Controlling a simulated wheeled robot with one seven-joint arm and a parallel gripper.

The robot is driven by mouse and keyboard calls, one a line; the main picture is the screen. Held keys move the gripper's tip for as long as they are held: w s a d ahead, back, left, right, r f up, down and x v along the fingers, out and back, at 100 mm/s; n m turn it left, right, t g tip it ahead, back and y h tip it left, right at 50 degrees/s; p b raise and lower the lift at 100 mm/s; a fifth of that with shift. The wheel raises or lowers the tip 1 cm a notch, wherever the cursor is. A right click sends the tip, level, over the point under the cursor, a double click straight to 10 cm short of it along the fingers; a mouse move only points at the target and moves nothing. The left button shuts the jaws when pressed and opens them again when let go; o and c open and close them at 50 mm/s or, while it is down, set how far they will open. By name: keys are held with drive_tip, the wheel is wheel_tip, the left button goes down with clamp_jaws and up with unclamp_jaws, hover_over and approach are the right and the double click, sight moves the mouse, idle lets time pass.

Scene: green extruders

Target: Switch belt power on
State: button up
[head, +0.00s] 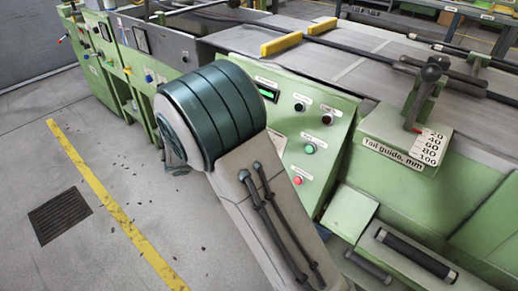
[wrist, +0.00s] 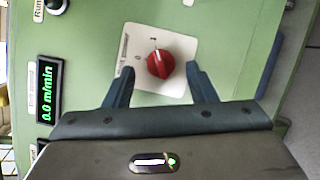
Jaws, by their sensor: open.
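A red rotary knob (wrist: 160,64) sits on a white square plate (wrist: 180,45) on the green panel in the wrist view. A white mark on the knob points toward the top of the picture, near a small mark on the plate. The plate's lettering is too small to read. My gripper (wrist: 160,70) is open, with one blue-grey finger on each side of the knob and clear gaps between. Whether the fingertips reach the knob's depth I cannot tell. In the head view my arm hides the knob and the gripper.
A green display (wrist: 47,103) reads 0.0 m/min left of the plate. A black knob (wrist: 56,4) is at the top left. In the head view the green control panel (head: 325,150) carries several buttons, including a red one (head: 297,181). A tail guide lever (head: 420,95) stands at right.

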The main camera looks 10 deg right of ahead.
drive_tip(key=p+v, duration=0.2)
drive_tip(key=v, duration=1)
drive_tip(key=shift+a, duration=0.35)
drive_tip(key=shift+r, duration=0.1)
